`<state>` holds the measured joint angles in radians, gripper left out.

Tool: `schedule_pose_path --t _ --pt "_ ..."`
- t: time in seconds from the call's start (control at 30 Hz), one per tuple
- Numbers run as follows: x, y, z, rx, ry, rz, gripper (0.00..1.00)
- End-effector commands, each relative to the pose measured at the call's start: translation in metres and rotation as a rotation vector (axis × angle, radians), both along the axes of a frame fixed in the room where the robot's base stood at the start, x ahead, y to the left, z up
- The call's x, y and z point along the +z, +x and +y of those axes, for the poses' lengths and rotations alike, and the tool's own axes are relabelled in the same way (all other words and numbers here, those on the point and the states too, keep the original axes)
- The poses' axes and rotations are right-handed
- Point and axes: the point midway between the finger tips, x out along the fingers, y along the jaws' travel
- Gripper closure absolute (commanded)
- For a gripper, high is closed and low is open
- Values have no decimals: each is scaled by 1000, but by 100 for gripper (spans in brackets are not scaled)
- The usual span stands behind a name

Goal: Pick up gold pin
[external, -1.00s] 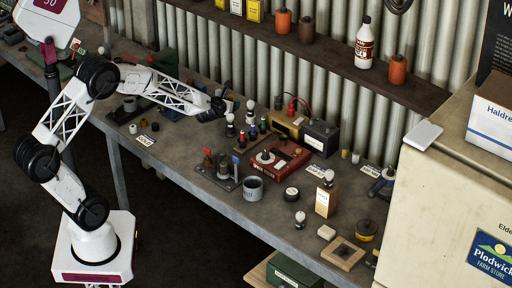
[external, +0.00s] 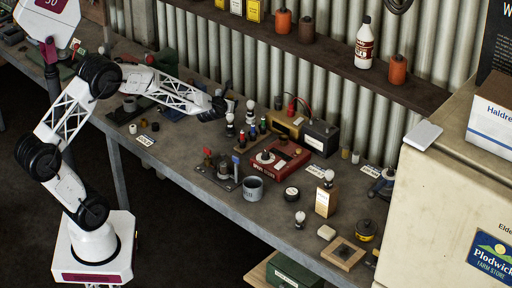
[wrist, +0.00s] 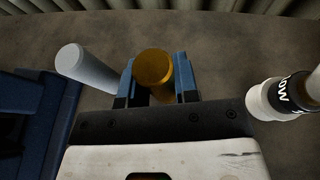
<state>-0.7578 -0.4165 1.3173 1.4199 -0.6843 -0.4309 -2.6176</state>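The gold pin (wrist: 153,68) shows in the wrist view as a round golden top with a short cylindrical side below it. It stands between the two blue fingers of my gripper (wrist: 156,76), one on each side. The pin fills nearly all of the space between them; whether both fingers press on it is unclear. In the external view my gripper (external: 219,104) is low over the back of the bench, left of the small bottles, and the pin cannot be made out there.
In the wrist view a pale grey pin (wrist: 85,68) leans close left of the fingers, beside a blue block (wrist: 30,115). A white and black labelled object (wrist: 285,97) is at right.

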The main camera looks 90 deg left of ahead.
Motion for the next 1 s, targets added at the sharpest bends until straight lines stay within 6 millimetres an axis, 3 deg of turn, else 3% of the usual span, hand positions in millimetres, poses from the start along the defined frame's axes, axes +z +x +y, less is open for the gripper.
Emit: schedule_pose_path --t 0.03,0.17,0.63,1.0 --pt "0 0 0 0 0 0 80" --pt "0 0 0 0 0 0 100" --pt "6 0 0 0 2 -1 100" --pt "38 -3 -3 0 1 0 100"
